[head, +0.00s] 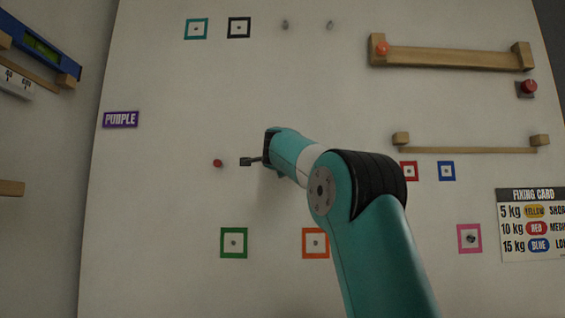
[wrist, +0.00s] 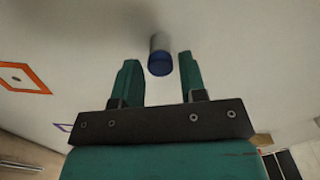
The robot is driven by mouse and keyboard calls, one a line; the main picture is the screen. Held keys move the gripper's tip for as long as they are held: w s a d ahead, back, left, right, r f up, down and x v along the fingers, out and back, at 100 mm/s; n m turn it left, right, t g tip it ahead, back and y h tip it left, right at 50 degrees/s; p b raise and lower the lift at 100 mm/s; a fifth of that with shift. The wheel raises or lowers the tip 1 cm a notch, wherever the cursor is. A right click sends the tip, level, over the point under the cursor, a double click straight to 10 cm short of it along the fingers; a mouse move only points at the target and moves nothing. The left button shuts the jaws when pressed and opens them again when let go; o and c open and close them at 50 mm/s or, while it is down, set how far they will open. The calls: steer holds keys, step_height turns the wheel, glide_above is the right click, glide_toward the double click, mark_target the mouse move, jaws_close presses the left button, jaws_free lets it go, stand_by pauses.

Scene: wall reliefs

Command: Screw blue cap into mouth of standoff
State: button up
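A blue cap (wrist: 160,66) shows in the wrist view at the near end of a pale grey cylindrical standoff (wrist: 158,43) that stands out from the wall. I cannot tell how deep the cap sits in the standoff's mouth. My gripper (wrist: 158,60) is open, with one teal finger on each side of the cap's line and a gap at both sides. Whether the fingertips reach the cap in depth is unclear. In the head view my gripper (head: 246,161) is close to the wall at centre left; the blue cap cannot be made out there.
A red knob (head: 217,163) is just left of my gripper. Orange (head: 315,243) and green (head: 233,243) framed squares lie below. Two small grey studs (head: 284,24) are high up. Wooden rails (head: 450,59) and a fixing card (head: 532,225) are at the right.

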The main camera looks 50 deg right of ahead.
steer(key=n+p, duration=0.4)
steer(key=n, duration=1.4)
steer(key=shift+n+p, duration=0.3)
steer(key=shift+p, duration=0.1)
steer(key=c, duration=0.6)
steer(key=shift+m+b, duration=0.95)
steer(key=shift+m, duration=1.75)
steer(key=m+b, duration=0.1)
steer(key=m, duration=0.4)
steer(key=shift+b, duration=0.35)
